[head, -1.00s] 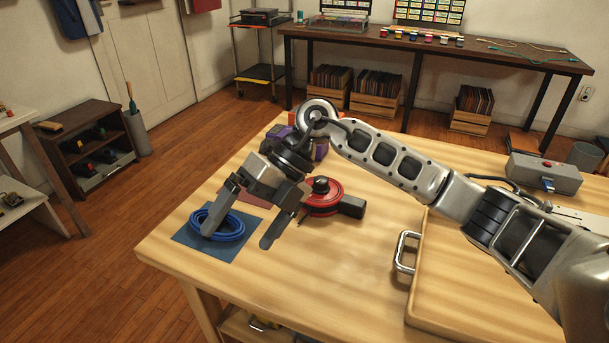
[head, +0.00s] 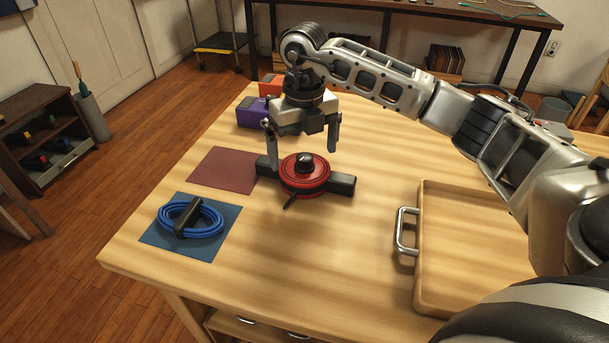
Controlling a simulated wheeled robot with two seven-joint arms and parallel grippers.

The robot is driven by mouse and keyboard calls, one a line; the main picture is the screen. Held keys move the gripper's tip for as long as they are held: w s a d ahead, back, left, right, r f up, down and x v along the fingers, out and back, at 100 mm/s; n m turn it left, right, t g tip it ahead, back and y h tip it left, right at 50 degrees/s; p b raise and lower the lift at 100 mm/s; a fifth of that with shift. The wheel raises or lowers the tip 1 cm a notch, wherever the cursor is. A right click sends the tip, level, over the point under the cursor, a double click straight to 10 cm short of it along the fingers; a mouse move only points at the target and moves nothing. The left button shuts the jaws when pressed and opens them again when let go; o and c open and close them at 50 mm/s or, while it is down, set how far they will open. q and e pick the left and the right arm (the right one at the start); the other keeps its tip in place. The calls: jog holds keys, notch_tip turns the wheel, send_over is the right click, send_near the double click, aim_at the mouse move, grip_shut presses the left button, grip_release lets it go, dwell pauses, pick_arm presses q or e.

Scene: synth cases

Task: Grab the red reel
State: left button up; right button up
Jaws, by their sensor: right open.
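The red reel (head: 305,178) lies flat on the wooden table, with a black knob on top, a black bar across under it and a small crank at its front. My right gripper (head: 303,152) points down just behind and over the reel. Its two fingers are spread apart with nothing between them. The left finger comes down near the reel's back left side; the right finger is above its back right side. I cannot tell whether either touches it. My left gripper is not in view.
A blue coil with a black handle (head: 201,217) lies on a blue mat (head: 160,237). A bare dark red mat (head: 222,170) is left of the reel. Purple (head: 252,113) and orange (head: 270,86) boxes stand behind. A wooden tray (head: 470,250) with a metal handle is at right.

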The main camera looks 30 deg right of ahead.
aim_at(304, 169)
notch_tip(304, 169, down, 6)
jog(key=shift+w+r, duration=0.1)
jog(key=shift+r, duration=0.05)
dwell(0.3)
jog(key=c, duration=0.9)
